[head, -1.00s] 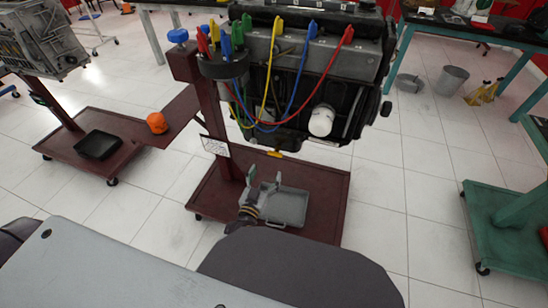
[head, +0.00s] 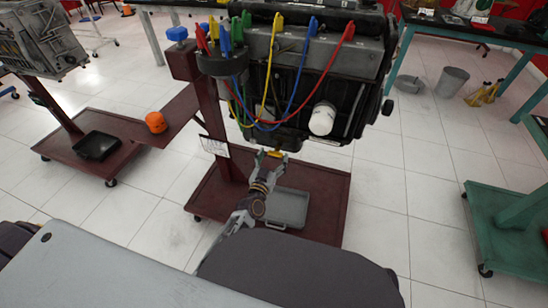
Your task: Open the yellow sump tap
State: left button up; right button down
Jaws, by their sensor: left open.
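The yellow sump tap (head: 277,154) shows as a small yellow piece under the engine (head: 330,70). My left gripper (head: 270,156) is open just below the engine, with its fingertips at the tap. I cannot tell whether they touch it. The engine hangs on a dark red stand (head: 212,115). A grey drain tray (head: 288,207) sits on the stand's base below, partly behind my left arm. My right gripper is not in view.
Coloured leads hang across the engine's front, and a white filter (head: 321,119) sticks out low on it. A second stand with a black tray (head: 97,146) and an orange object (head: 156,123) is at left. A green trolley (head: 515,220) stands at right.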

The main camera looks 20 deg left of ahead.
pick_arm(q)
jog(key=shift+w, duration=0.55)
jog(key=shift+c, duration=0.4)
jog(key=c, duration=0.9)
